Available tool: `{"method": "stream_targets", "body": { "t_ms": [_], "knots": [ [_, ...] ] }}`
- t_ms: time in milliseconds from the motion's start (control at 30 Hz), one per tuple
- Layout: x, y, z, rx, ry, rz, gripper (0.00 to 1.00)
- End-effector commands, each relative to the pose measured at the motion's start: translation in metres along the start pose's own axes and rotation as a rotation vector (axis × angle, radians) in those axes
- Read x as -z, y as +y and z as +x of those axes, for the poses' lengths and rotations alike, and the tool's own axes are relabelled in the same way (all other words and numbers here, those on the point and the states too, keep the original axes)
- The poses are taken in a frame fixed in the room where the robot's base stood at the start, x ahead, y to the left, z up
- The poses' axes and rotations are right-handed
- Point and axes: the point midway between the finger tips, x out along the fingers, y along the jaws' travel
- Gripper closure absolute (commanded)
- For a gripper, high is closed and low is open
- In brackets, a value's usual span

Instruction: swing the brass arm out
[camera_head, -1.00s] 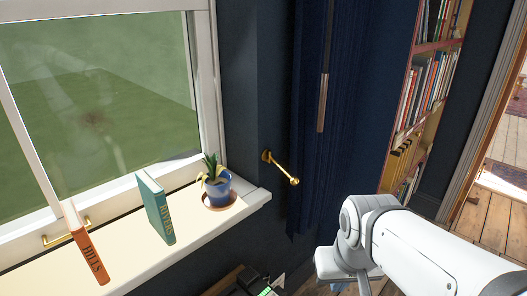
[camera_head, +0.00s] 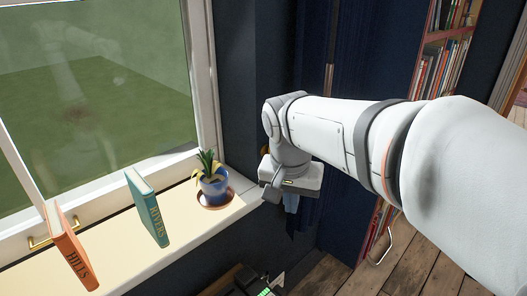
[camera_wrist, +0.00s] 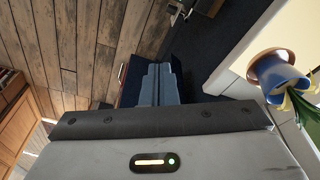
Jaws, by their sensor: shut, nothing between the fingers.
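The brass arm (camera_head: 264,150) is fixed to the dark wall beside the window. In the head view my own arm covers nearly all of it; only a small gold sliver shows at the left edge of my wrist. I cannot make it out in the wrist view. My gripper (camera_head: 291,203) points down in front of the wall, right of the window sill. Its blue fingers (camera_wrist: 158,85) are together and empty. Whether they touch the brass arm is hidden. The dark blue curtain (camera_head: 350,75) hangs behind my arm.
The sill (camera_head: 185,232) holds a blue plant pot (camera_head: 213,186), a teal book (camera_head: 147,208) and an orange book (camera_head: 70,247). The pot also shows in the wrist view (camera_wrist: 283,76), right of my gripper. A bookshelf (camera_head: 447,60) stands right. Wooden floor lies below.

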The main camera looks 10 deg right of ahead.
Motion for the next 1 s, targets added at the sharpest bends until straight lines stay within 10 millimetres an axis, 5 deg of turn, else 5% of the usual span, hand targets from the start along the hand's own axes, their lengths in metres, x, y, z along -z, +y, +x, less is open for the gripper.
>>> {"method": "stream_targets", "body": {
  "t_ms": [200, 467, 667, 1000],
  "knots": [
    [0.057, -0.053, -0.038, -0.094, 0.044, 0.378, 1.0],
    [0.081, -0.079, -0.057, -0.134, 0.094, 0.607, 1.0],
    [0.082, -0.076, -0.036, -0.139, 0.096, 0.622, 1.0],
    [0.085, -0.065, 0.035, -0.139, 0.095, 0.62, 1.0]
  ]
}}
